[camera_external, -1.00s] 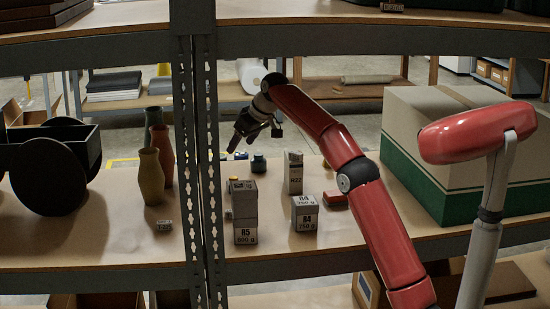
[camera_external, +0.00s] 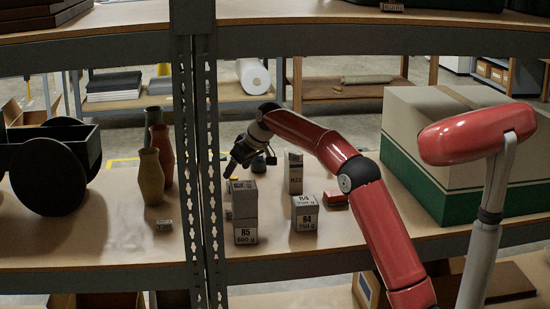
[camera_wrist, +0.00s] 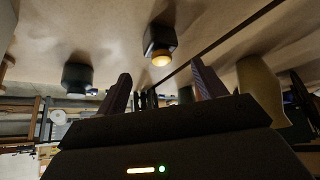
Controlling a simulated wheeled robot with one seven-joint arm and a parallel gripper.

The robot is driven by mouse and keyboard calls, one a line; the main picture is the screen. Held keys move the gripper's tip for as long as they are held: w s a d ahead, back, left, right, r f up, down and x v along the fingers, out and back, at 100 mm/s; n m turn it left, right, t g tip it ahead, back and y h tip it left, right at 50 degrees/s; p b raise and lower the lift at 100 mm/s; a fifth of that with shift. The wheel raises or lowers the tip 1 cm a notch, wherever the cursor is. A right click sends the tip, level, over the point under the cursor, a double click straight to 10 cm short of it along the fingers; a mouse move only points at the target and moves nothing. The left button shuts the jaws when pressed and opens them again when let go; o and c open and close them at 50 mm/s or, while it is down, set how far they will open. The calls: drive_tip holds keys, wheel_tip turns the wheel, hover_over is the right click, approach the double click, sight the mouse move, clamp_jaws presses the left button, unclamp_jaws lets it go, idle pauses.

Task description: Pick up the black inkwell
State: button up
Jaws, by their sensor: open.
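I cannot tell for certain which wrist-view inkwell this is.
A red box (camera_external: 335,198) and a large green-and-white carton (camera_external: 425,160) are to the right. A perforated upright (camera_external: 207,190) and vases (camera_external: 151,176) are to the left.

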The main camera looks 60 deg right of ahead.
sight(234, 177)
drive_tip(key=x, duration=0.4)
drive_tip(key=shift+s+a+f, duration=0.1)
drive_tip(key=shift+f, duration=0.3)
drive_tip(key=c, duration=1.3)
